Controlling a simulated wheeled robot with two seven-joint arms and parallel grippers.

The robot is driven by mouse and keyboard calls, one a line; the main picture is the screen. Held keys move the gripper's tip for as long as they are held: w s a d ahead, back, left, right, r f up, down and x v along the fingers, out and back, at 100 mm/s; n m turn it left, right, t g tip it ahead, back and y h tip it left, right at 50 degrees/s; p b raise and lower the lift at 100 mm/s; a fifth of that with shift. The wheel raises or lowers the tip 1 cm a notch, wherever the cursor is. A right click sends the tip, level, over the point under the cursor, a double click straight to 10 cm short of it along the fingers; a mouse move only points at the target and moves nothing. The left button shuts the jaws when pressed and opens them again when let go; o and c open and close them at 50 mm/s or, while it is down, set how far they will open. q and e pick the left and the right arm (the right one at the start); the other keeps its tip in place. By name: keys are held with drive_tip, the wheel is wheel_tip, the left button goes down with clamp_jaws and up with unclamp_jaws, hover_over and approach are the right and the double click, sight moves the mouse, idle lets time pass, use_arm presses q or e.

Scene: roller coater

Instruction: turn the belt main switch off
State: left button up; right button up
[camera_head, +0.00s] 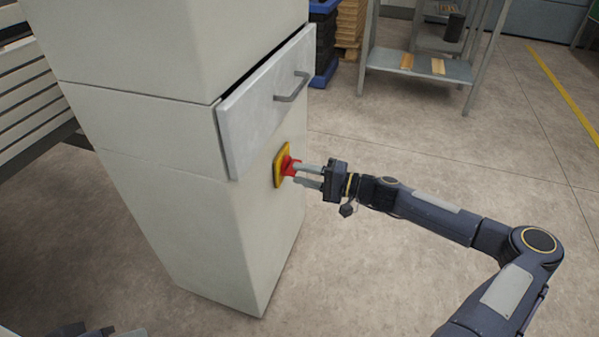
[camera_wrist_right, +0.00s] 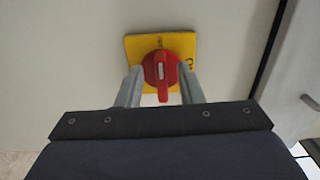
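The belt main switch is a red rotary knob (camera_wrist_right: 161,72) on a yellow square plate (camera_wrist_right: 184,42), mounted on the side of a pale cabinet. In the head view the red knob (camera_head: 290,166) and yellow plate (camera_head: 280,165) show below a drawer. My right gripper (camera_wrist_right: 160,88) reaches the switch with one finger on each side of the knob. In the wrist view small gaps seem to show between the fingers and the knob, so the fingers look open around it; contact is not clear. The knob's white mark runs up and down in the wrist view. My left gripper does not show clearly.
The pale cabinet (camera_head: 200,230) stands upright on the floor. Its drawer front (camera_head: 262,108) with a grey handle (camera_head: 293,88) sticks out a little above the switch. A metal shelf rack (camera_head: 420,66) stands behind. The floor (camera_head: 380,270) around my right arm is clear.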

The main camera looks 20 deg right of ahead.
drive_tip(key=p+v, duration=0.1)
drive_tip(key=v, duration=0.5)
drive_tip(key=shift+s+d+p, duration=0.15)
drive_tip(key=shift+s+p, duration=0.05)
drive_tip(key=shift+p, duration=0.2)
